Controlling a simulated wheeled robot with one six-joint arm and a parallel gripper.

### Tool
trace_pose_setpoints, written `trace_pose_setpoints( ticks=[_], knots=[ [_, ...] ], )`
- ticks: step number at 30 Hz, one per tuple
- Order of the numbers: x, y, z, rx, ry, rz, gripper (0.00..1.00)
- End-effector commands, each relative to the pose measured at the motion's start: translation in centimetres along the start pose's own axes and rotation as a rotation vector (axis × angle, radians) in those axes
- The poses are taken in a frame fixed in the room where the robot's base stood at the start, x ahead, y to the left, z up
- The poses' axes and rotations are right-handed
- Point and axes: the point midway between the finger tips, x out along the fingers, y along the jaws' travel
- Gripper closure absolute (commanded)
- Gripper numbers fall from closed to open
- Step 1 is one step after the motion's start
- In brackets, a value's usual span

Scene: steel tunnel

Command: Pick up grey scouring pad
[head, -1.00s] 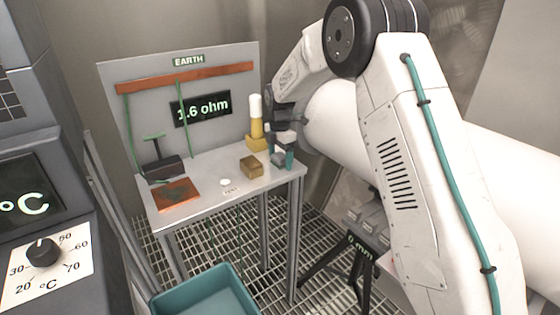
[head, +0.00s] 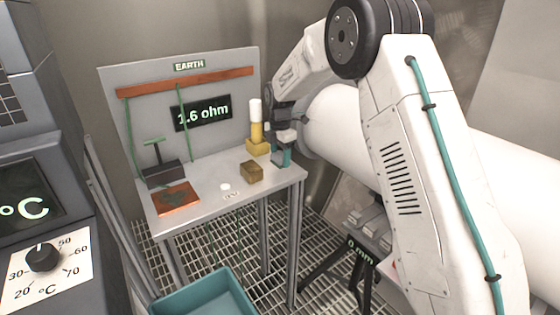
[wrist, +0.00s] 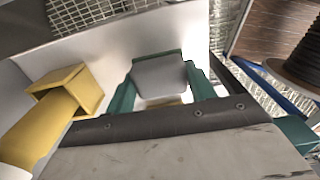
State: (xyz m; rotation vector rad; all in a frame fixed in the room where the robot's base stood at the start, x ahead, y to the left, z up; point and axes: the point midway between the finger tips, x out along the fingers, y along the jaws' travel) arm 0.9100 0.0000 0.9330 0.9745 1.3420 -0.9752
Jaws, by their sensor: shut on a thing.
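The grey scouring pad (wrist: 160,75) is a flat grey block between the two green fingers of my gripper (wrist: 161,82) in the wrist view. The fingers are shut on it, one at each side. In the head view my gripper (head: 281,156) is at the right end of the steel table (head: 215,180), beside the yellow stand. There the pad is small and mostly hidden by the fingers. I cannot tell whether it is clear of the table top.
A yellow stand (head: 257,146) with a white-topped yellow handle is close left of my gripper. A brown block (head: 251,172), a copper plate (head: 176,199) and a dark clamp (head: 164,173) are on the table. A teal bin (head: 205,296) is below in front.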

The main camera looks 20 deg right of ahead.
Motion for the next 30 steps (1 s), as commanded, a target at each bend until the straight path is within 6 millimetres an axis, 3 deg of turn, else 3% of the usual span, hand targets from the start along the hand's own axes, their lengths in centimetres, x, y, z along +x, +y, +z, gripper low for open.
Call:
trace_pose_setpoints(
  ticks=[3, 5, 21, 30],
  knots=[
    [-1.7, 0.0, 0.0, 0.000, -0.001, 0.002, 0.68],
    [-1.7, -1.0, -0.5, -0.001, 0.000, 0.000, 0.68],
    [-2.8, -12.5, -5.7, -0.001, 0.000, 0.001, 0.68],
    [-3.0, -14.6, -6.6, 0.000, 0.000, 0.001, 0.68]
  ],
)
